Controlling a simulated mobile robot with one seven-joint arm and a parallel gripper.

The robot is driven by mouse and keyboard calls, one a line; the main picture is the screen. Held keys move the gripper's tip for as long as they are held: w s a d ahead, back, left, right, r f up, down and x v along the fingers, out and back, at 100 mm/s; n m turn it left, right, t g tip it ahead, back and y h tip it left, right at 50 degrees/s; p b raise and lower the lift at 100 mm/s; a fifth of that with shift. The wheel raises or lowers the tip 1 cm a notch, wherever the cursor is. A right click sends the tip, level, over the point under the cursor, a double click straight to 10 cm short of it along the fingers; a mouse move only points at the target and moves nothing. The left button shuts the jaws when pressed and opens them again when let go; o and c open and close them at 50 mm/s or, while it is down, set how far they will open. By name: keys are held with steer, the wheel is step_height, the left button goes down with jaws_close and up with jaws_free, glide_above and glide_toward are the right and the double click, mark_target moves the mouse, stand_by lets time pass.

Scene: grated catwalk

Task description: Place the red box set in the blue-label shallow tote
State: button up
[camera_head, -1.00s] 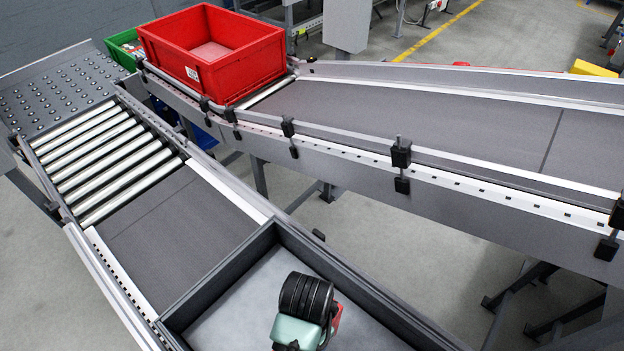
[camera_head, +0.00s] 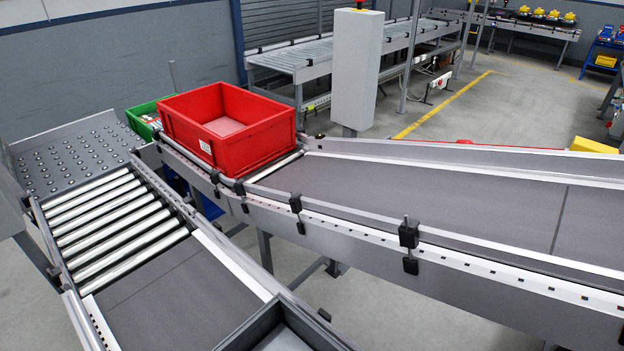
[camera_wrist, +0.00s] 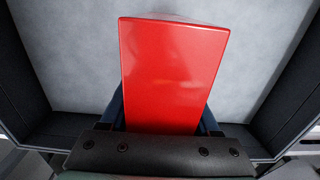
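A glossy red box (camera_wrist: 172,70) fills the middle of the wrist view. My gripper (camera_wrist: 165,112) is at its near end, with dark fingers close along both sides of it. Whether the fingers press on the box or stand slightly apart cannot be told. The box is over the pale grey floor of a dark-walled shallow tray (camera_wrist: 262,60). In the head view only a corner of this tray (camera_head: 262,326) shows at the bottom edge, and my gripper and the red box are out of that view. No blue label is visible.
A large red tote (camera_head: 263,153) stands on the far conveyor (camera_head: 440,205), with a green tote (camera_head: 141,112) behind it. White rollers (camera_head: 105,225) and a clear grey belt (camera_head: 165,295) lead up to the tray. A grey post (camera_head: 356,70) stands beyond.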

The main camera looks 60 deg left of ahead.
steer(key=shift+o, duration=1.4)
steer(key=shift+r, duration=0.1)
